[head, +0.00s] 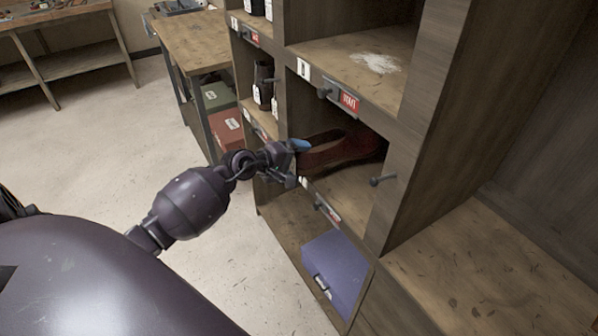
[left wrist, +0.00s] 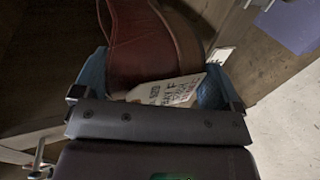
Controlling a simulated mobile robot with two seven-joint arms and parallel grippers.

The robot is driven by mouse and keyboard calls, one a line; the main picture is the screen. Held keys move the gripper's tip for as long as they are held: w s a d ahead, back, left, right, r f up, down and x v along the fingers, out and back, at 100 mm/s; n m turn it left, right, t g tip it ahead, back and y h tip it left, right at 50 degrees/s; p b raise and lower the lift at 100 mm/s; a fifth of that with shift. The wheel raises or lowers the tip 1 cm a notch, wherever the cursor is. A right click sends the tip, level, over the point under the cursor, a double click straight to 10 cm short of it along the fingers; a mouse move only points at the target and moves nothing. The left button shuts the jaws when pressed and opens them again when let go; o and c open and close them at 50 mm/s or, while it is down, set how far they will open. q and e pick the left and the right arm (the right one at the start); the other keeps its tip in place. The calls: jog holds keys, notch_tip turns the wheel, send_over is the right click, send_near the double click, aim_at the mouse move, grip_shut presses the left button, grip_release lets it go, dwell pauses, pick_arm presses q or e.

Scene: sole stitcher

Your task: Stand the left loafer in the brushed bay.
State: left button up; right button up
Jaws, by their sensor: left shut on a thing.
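A dark red-brown loafer (head: 342,150) is partly inside a middle bay of the wooden shelf unit, just over the bay's floor (head: 352,188). I cannot tell whether its sole touches that floor. My left gripper (head: 297,160) is at the bay's front, shut on the near end of the loafer. In the left wrist view the loafer (left wrist: 158,38) sits between the blue finger pads of the gripper (left wrist: 152,84), with a written paper tag (left wrist: 168,91) hanging at it. The bay above (head: 340,48) is empty except for a white powdery patch (head: 375,62). My right gripper is not in view.
A blue-violet box (head: 335,268) is in the bottom bay. Green (head: 217,96) and red (head: 227,130) boxes are under the bench. The floor at left is clear.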

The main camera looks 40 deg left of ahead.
aim_at(297, 172)
pick_arm(q)
jog(key=shift+w+f+b, duration=0.1)
jog(key=shift+f+b, duration=0.25)
jog(key=shift+f, duration=1.4)
jog(key=shift+f, duration=0.15)
jog(key=o, duration=0.9)
